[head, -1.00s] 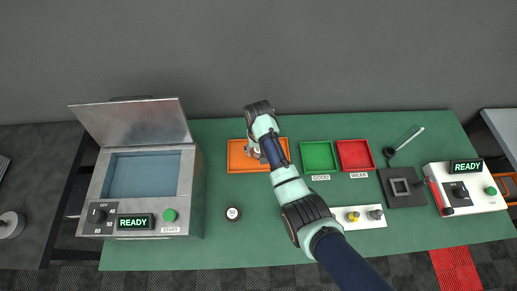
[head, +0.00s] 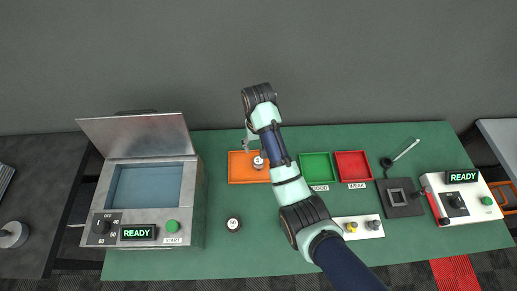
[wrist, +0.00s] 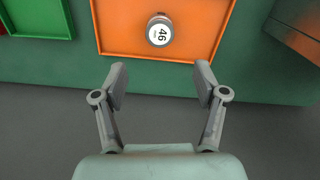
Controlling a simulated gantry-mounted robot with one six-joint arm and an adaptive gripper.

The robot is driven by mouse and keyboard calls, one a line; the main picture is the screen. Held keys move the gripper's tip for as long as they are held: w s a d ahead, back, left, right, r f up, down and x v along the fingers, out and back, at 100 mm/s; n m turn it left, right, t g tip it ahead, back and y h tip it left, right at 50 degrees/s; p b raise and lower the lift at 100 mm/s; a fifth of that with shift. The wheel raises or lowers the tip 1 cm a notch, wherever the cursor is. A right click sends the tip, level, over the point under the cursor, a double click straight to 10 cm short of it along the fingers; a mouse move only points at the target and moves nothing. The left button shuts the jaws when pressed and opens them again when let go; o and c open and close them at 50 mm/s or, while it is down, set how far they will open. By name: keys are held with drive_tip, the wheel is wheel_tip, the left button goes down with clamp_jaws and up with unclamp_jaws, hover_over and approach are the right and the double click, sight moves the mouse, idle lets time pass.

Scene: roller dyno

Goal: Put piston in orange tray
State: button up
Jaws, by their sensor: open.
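A short round piston (head: 258,162) with a white top lies inside the orange tray (head: 237,176), right of its middle. In the wrist view the piston (wrist: 160,30) stands upright with a "46" label, and the orange tray (wrist: 112,45) surrounds it, apart from its walls. My gripper (wrist: 160,82) is open and empty, with its fingers apart and the piston beyond their tips. In the head view my gripper (head: 249,141) is above the tray's back edge, partly hidden by my arm.
A green tray (head: 317,178) and a red tray (head: 352,177) are to the right. An open-lidded metal machine (head: 191,215) stands left.

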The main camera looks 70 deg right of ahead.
idle(0.4)
drive_tip(key=w+a+r+n+t, duration=0.2)
drive_tip(key=w+a, duration=0.2)
drive_tip(key=a, duration=0.4)
drive_tip(key=w+a+r+n+t+h, duration=0.1)
drive_tip(key=w+a+r+n+t, duration=0.1)
drive_tip(key=w+a, duration=0.3)
drive_tip(key=w+a+r+n+t+h, duration=0.1)
drive_tip(key=w+a+r+n+t, duration=0.2)
drive_tip(key=a, duration=0.8)
drive_tip(key=shift+w+r, duration=0.5)
drive_tip(key=shift+w, duration=0.15)
drive_tip(key=s+a+r+n+t+y, duration=0.1)
drive_tip(key=s+a+r+n+t, duration=0.1)
drive_tip(key=a+r, duration=0.3)
drive_tip(key=s+a+r+n+t+y, duration=0.1)
drive_tip(key=a+r, duration=0.4)
drive_tip(key=a, duration=0.6)
drive_tip(key=s+n+t, duration=0.1)
drive_tip(key=t, duration=0.1)
drive_tip(key=shift+r+t, duration=0.35)
drive_tip(key=shift+t, duration=0.05)
drive_tip(key=shift+s, duration=0.15)
